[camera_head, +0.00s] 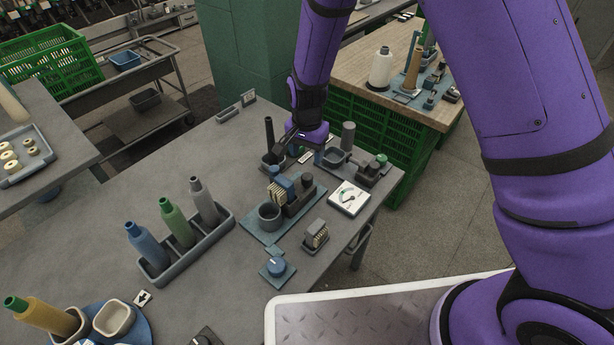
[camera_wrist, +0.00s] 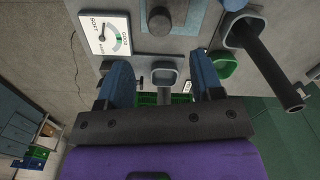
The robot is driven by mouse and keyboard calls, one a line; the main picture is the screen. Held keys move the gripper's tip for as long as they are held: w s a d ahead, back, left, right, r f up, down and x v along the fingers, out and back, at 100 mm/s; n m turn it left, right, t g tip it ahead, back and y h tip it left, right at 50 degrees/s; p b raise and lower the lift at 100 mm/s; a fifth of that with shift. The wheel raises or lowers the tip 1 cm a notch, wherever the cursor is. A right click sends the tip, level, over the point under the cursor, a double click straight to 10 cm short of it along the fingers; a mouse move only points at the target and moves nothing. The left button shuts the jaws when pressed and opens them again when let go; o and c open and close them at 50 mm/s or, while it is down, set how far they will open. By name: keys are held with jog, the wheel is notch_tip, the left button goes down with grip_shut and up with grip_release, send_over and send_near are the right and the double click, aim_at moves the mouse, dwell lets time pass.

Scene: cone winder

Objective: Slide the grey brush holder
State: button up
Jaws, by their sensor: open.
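My gripper (camera_head: 311,150) is over the back part of the grey table, fingers pointing down. In the wrist view its two blue fingers (camera_wrist: 163,84) are spread apart. No label marks which piece is the brush holder.
A dark tube (camera_head: 269,132) stands upright in a holder left of my gripper. A dial gauge (camera_head: 348,198) lies in front to the right. A blue-grey fixture plate (camera_head: 262,228) and a bobbin rack (camera_head: 156,271) are nearby. Green crates (camera_head: 398,135) stand behind.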

aim_at(307, 177)
notch_tip(307, 177, down, 10)
jog(key=shift+r, duration=0.1)
dwell(0.4)
grip_shut()
jog(key=w+d, duration=0.3)
jog(key=shift+w+d, duration=0.1)
grip_release()
jog(key=shift+d, duration=0.15)
